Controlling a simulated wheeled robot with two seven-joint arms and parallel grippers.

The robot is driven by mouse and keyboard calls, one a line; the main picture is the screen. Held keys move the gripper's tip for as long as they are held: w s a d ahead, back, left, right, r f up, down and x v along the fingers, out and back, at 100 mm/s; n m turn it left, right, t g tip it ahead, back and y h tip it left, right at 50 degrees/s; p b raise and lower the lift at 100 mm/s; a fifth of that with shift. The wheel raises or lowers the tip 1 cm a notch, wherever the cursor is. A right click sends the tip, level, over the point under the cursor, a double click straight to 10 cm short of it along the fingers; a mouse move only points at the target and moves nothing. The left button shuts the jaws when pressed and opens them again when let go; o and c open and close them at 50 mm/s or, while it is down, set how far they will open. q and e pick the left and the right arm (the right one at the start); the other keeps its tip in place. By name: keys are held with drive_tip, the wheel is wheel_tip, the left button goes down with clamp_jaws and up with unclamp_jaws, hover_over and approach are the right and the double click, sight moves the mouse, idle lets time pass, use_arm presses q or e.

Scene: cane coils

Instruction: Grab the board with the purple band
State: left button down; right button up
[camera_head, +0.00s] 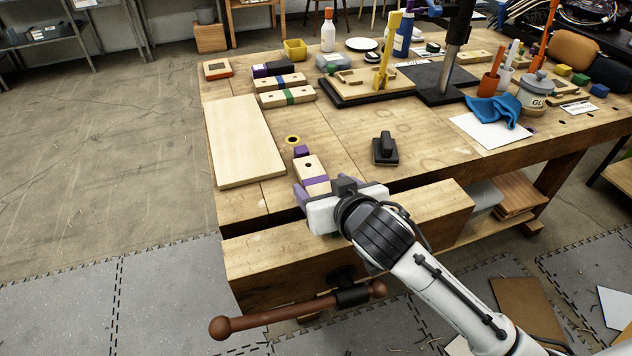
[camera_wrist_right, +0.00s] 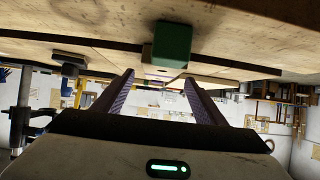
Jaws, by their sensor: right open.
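A short pale wooden board with a dark hole (camera_head: 310,165) lies near the front edge of the bench in the head view. A purple band (camera_head: 316,181) crosses its near end, beside my gripper. My right gripper (camera_head: 325,187) is open, its two purplish fingers on either side of the banded end in this view. No grip on the board shows, and the gripper body hides its near part. My left gripper is not in view.
Blue-banded (camera_head: 280,83) and green-banded (camera_head: 288,97) boards lie farther back. A green block (camera_wrist_right: 172,42) shows in the wrist view.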

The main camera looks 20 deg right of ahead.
sight(316, 184)
drive_tip(key=shift+x, duration=1.5)
drive_tip(key=shift+r, duration=0.1)
drive_tip(key=c, duration=1.2)
drive_tip(key=shift+r, duration=0.15)
